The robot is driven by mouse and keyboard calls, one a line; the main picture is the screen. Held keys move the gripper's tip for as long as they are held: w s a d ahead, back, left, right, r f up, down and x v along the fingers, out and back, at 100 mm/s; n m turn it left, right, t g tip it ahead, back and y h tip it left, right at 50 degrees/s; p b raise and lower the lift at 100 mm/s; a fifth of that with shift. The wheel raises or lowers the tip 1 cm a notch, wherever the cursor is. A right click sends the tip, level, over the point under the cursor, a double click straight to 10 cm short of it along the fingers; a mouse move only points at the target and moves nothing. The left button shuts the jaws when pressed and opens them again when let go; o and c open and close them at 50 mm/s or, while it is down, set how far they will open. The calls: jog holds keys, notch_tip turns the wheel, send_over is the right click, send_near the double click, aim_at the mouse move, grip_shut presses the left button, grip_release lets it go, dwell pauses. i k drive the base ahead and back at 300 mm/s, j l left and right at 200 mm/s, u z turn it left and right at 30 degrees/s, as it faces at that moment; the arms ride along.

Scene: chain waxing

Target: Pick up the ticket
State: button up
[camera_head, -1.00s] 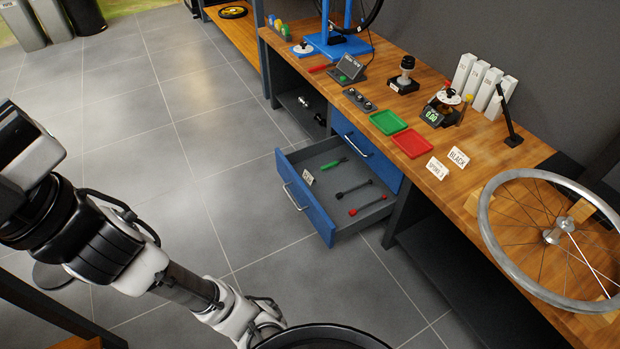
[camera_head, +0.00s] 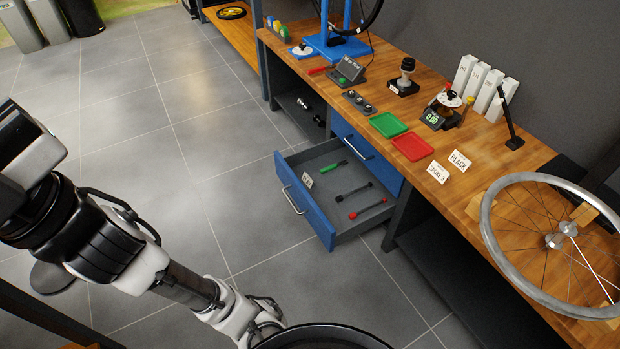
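Two small white cards stand on the wooden bench, one reading "SPOKE 3" (camera_head: 438,172) and one reading "BLACK" (camera_head: 459,161). A third small white card (camera_head: 307,180) is at the left inside edge of the open drawer (camera_head: 318,214), its print too small to read. I cannot tell which card is the ticket. My gripper (camera_head: 268,324) is at the bottom of the view, over the floor in front of the bench and well away from all the cards. Its fingers are not clear enough to tell open from shut.
The open blue drawer, holding tools with green, black and red handles, juts out from the bench. A green tray (camera_head: 388,125), a red tray (camera_head: 412,146) and a scale-like device (camera_head: 433,119) are near the cards. A spoked wheel (camera_head: 487,226) lies at right.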

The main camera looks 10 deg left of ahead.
aim_at(305, 178)
jog(key=i+j+z, duration=0.35)
jog(key=i+j, duration=0.3)
jog(key=i+j+z, duration=0.2)
jog(key=j, duration=0.15)
jog(key=i+j+z, duration=0.15)
jog(key=j, duration=0.25)
jog(key=i+j+z, duration=0.2)
jog(key=j, duration=0.2)
jog(key=j+z, duration=0.15)
jog(key=j, duration=0.25)
jog(key=i+j+z, duration=0.2)
jog(key=j, duration=0.25)
jog(key=j+z, duration=0.2)
jog(key=j, duration=0.35)
jog(key=j+z, duration=0.15)
jog(key=j, duration=0.35)
jog(key=k+j+z, duration=0.2)
jog(key=j, duration=0.3)
jog(key=i+l, duration=0.1)
jog(key=i, duration=0.2)
